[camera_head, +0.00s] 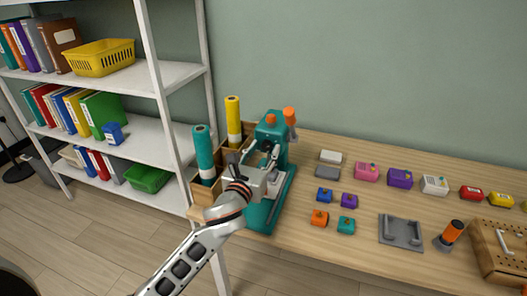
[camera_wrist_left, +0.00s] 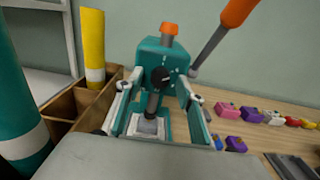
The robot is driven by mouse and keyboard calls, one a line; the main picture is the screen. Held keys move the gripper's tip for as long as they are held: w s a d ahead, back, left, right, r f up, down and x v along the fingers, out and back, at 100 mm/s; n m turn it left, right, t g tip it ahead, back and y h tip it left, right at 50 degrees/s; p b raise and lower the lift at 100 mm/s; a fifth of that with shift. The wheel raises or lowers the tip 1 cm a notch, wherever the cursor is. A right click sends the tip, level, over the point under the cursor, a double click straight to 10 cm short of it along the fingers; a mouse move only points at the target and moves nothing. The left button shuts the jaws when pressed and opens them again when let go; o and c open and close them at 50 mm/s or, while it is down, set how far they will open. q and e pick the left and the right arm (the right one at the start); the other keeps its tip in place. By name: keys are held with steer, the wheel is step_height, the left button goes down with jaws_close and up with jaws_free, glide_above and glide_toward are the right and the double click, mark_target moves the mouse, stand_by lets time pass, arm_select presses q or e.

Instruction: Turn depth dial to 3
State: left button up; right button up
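The teal press (camera_head: 271,130) stands at the left end of the workbench, with an orange knob on top and an orange-handled lever. It also fills the middle of the left wrist view (camera_wrist_left: 162,52). The depth dial (camera_wrist_left: 160,76) is a small round black knob on the front of the press head. White marks show near it, but its setting is too small to read. My left gripper (camera_head: 263,156) is in front of the press head. In the left wrist view its fingers (camera_wrist_left: 158,87) are apart on either side of the dial, with nothing held. My right gripper is out of view.
A wooden divider box (camera_wrist_left: 62,104) with teal and yellow rolls stands close left of the press. The lever (camera_wrist_left: 222,42) rises at its right. Small coloured blocks, a grey tray (camera_head: 400,231) and a pegboard (camera_head: 497,247) lie on the workbench (camera_head: 330,245). A shelf (camera_head: 130,78) stands left.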

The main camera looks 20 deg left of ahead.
arm_select(q)
jaws_close()
steer(key=shift+r, duration=0.1)
